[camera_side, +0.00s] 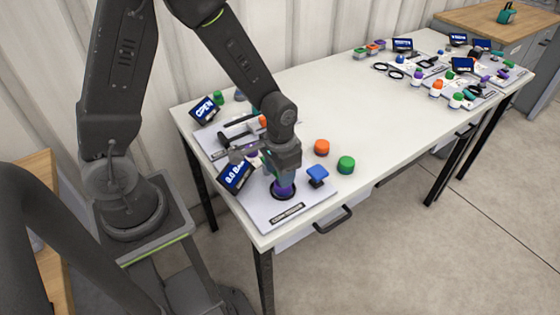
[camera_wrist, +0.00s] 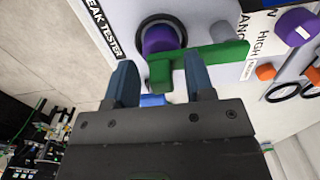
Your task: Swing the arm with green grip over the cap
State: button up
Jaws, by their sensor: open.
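The arm with the green grip (camera_wrist: 215,59) shows in the wrist view as a green bar running from a grey post (camera_wrist: 221,32) to a grip end at its left. The purple cap (camera_wrist: 163,39) sits in a black ring on the tester board. The green bar overlaps the cap's near edge in the picture; its height over the cap is unclear. My gripper (camera_wrist: 159,64) is open, with its blue fingers on either side of the grip end; contact cannot be told. In the side view my gripper (camera_side: 275,172) is low above the purple cap (camera_side: 284,188), and hides the green arm.
The light tester board (camera_side: 268,217) lies at the table's near corner, with a pressure screen (camera_side: 236,177) and a blue block (camera_side: 317,174) beside my gripper. An orange cap (camera_side: 321,147) and a green cap (camera_side: 346,165) stand nearby. The middle of the table is clear.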

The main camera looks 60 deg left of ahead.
notch_tip(320, 180, up, 14)
jog(key=shift+f, duration=0.15)
dwell(0.4)
jog(key=s+r+t, duration=0.5)
jog(key=s+r, duration=0.4)
jog(key=s, duration=0.2)
jog(key=shift+s+r+t, duration=0.2)
jog(key=shift+s+t, duration=0.1)
jog(key=shift+s, duration=0.1)
